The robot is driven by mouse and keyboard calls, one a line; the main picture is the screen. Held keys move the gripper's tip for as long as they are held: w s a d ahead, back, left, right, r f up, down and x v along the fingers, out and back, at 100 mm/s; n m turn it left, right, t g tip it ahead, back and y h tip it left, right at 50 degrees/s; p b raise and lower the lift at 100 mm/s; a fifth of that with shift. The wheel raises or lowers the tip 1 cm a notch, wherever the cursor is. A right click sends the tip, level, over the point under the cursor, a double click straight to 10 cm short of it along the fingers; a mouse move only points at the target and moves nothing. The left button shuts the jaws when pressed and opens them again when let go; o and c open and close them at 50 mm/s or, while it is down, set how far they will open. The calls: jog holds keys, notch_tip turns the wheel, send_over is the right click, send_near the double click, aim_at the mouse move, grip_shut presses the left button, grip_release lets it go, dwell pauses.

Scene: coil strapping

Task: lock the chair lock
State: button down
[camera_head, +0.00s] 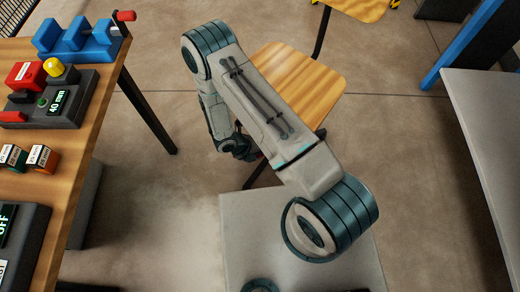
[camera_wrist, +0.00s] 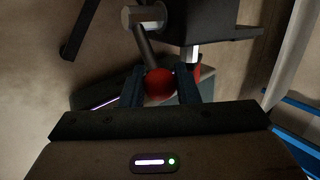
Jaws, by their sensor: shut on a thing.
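In the wrist view my gripper (camera_wrist: 160,88) has its two dark fingers on either side of a round red knob (camera_wrist: 159,83) and is shut on it. The knob sits at the end of a grey lever (camera_wrist: 145,45) that runs up to a pale hexagonal hub (camera_wrist: 144,16); this looks like the chair lock. In the head view my gripper (camera_head: 245,150) is low beside the wooden chair (camera_head: 300,75), mostly hidden by my arm. The knob cannot be made out clearly there.
A wooden workbench (camera_head: 90,150) with several devices, among them a blue fixture (camera_head: 75,40), stands at the left. A grey table (camera_head: 485,130) is at the right. Another wooden seat (camera_head: 362,8) shows at the top. Concrete floor (camera_head: 400,150) is open right of the chair.

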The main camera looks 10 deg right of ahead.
jog(key=shift+a, duration=0.1)
jog(key=c, duration=1.1)
grip_release()
jog(key=shift+r, duration=0.1)
jog(key=p+v, duration=0.2)
jog(key=v, duration=1.1)
jog(key=shift+r, duration=0.35)
